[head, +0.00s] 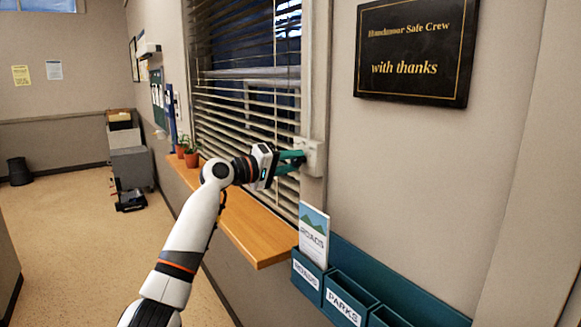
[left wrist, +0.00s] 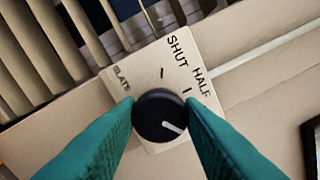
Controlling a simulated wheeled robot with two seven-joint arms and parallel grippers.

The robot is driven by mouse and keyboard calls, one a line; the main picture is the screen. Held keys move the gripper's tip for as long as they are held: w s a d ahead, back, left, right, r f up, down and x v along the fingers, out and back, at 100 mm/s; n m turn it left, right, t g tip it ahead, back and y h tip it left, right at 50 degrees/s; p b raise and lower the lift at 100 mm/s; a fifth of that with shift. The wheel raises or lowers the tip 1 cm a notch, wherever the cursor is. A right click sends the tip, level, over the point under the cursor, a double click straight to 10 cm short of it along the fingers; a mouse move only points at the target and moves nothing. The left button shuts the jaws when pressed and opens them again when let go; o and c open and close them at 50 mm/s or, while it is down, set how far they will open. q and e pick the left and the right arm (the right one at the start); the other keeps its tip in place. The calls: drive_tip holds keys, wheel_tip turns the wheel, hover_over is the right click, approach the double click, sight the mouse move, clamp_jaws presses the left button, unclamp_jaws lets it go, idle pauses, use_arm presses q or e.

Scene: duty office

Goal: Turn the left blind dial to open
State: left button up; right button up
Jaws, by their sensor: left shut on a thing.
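The blind dial's pale plate (head: 312,158) is on the wall at the right edge of the window. In the left wrist view the black round knob (left wrist: 158,113) sits on this plate, marked SLATS, SHUT and HALF. Its white pointer line points down and right, past the HALF mark, towards an area hidden by the right-hand finger. My left gripper (head: 296,162) is shut on the knob, its teal fingers on either side. The window blind (head: 235,112) has tilted slats with dark gaps between them. My right gripper is not in view.
A teal leaflet rack (head: 338,277) with an upright leaflet (head: 313,236) is below the dial. A black plaque (head: 415,50) hangs to the right.

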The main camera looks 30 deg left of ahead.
use_arm(q)
drive_tip(key=shift+d+f+m, duration=0.1)
drive_tip(key=shift+f+m, duration=0.05)
drive_tip(key=shift+m, duration=0.35)
drive_tip(key=o, duration=1)
drive_tip(key=shift+s, duration=0.1)
drive_tip(key=b+v, duration=0.4)
drive_tip(key=v, duration=0.8)
